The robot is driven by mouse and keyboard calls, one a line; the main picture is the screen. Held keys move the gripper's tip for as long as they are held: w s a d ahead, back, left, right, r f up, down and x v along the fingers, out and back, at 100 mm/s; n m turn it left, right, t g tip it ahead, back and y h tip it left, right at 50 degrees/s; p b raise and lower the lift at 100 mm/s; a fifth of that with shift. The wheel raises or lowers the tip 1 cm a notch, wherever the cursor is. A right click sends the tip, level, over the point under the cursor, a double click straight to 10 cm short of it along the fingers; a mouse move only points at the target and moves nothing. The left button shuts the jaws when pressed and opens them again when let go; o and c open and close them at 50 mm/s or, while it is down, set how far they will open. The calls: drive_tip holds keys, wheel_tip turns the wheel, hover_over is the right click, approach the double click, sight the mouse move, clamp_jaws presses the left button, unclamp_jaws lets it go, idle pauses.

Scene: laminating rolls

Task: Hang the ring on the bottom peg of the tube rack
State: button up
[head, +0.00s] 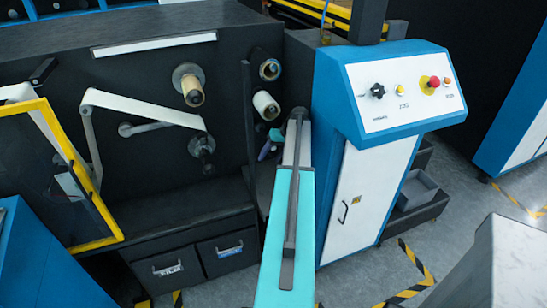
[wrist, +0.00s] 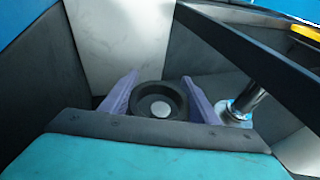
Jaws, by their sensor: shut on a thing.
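The tube rack (head: 248,125) stands just left of the blue control cabinet. It bears an upper tube (head: 269,70) and a light tube (head: 265,104) below it. My gripper (wrist: 160,84) has purple fingers, which are shut on the dark ring (wrist: 160,90) from both sides. The ring's opening faces the wrist camera, with a pale round spot inside it. I cannot tell whether that spot is a peg's end or something behind. In the head view my arm partly covers the low part of the rack, and the ring and bottom peg are not clear there.
A shiny metal rod (wrist: 246,100) stands close to the right finger. A dark bar crosses the wrist view's upper right. The blue and white control cabinet (head: 352,190) is close on the right of my arm. Drawers (head: 195,262) lie low on the left.

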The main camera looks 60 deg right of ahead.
drive_tip(key=shift+w+d, duration=0.45)
drive_tip(key=shift+w, duration=0.1)
idle(0.6)
drive_tip(key=o, duration=1.1)
drive_tip(key=shift+o, duration=0.2)
drive_tip(key=shift+r, duration=0.1)
